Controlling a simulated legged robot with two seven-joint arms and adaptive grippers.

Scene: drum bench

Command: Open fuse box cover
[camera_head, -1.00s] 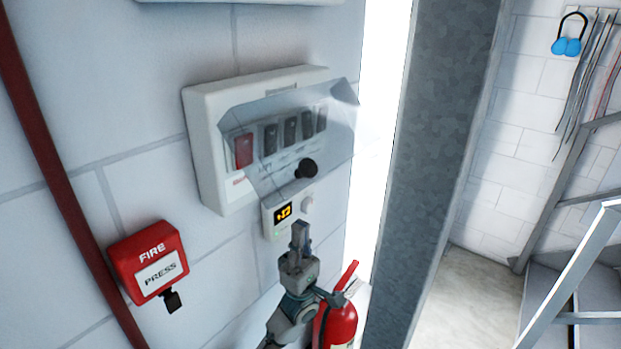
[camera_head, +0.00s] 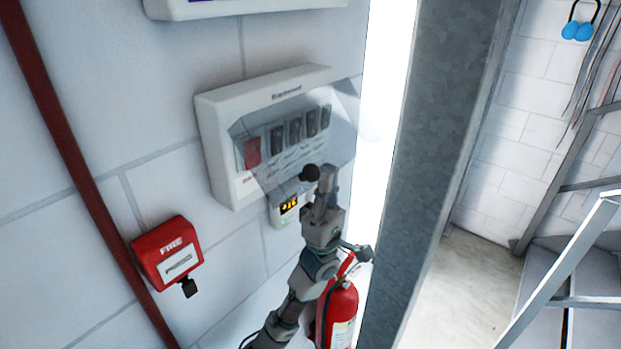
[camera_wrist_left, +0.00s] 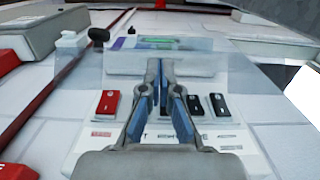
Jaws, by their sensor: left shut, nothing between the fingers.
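The white fuse box (camera_head: 218,150) is on the wall near the middle of the head view, with one red switch (camera_head: 253,153) and several dark switches. Its clear cover (camera_head: 344,118) juts out in front of the switches and has a black round knob (camera_head: 310,173) at its lower edge. My left gripper (camera_head: 326,182) is shut and empty, just right of the knob in the picture; contact cannot be told. In the left wrist view the fingers (camera_wrist_left: 164,68) point across the clear cover, with the knob (camera_wrist_left: 98,35) to their upper left. My right gripper is out of view.
A small display unit (camera_head: 289,206) sits under the fuse box. A red fire call box (camera_head: 168,258) is at lower left beside a red pipe (camera_head: 62,150). A grey pillar (camera_head: 430,150) rises at right.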

